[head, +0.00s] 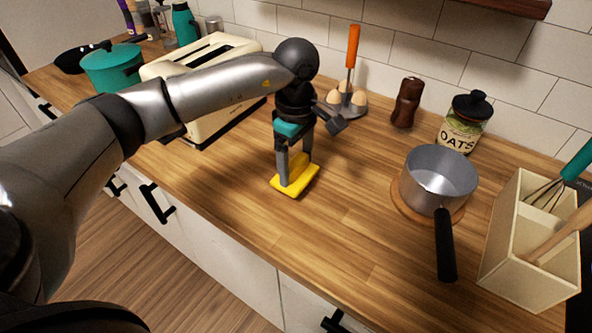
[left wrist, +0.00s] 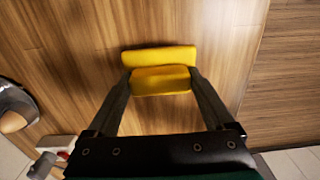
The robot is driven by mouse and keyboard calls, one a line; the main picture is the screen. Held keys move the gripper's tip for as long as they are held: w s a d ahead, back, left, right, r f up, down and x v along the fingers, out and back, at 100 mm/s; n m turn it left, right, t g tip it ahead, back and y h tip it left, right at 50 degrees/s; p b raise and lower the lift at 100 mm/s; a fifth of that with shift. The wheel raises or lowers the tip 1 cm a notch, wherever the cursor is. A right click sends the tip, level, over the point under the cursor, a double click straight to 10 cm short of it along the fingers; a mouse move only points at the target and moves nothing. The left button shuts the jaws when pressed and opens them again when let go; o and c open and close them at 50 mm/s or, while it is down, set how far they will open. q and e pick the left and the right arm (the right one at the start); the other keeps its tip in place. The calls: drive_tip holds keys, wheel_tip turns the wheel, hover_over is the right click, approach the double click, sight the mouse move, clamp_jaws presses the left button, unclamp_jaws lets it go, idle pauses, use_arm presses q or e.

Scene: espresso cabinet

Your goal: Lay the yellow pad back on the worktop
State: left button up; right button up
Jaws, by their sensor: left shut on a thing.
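The yellow pad (head: 306,181) is at my left gripper's fingertips, low over the wooden worktop near its front edge. It looks flat and level in the head view; I cannot tell whether its underside touches the wood. My left gripper (head: 296,172) points down and is shut on the pad's raised middle part. In the left wrist view the pad (left wrist: 158,55) shows a flat strip and a raised block between the two fingers. The fingers hide part of it. My right gripper is out of view.
The worktop (head: 345,235) is clear around the pad. A cream toaster (head: 215,62) stands left, an egg holder (head: 346,103) behind. A brown mill (head: 406,103), an oats jar (head: 461,125), a saucepan (head: 438,178) with its handle forward, and a utensil box (head: 515,250) stand right.

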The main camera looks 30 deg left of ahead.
use_arm(q)
wheel_tip(320, 180, down, 2)
drive_tip(key=shift+f, duration=0.25)
drive_tip(key=shift+f, duration=0.15)
drive_tip(key=o, duration=1.1)
drive_tip(key=shift+c, duration=0.2)
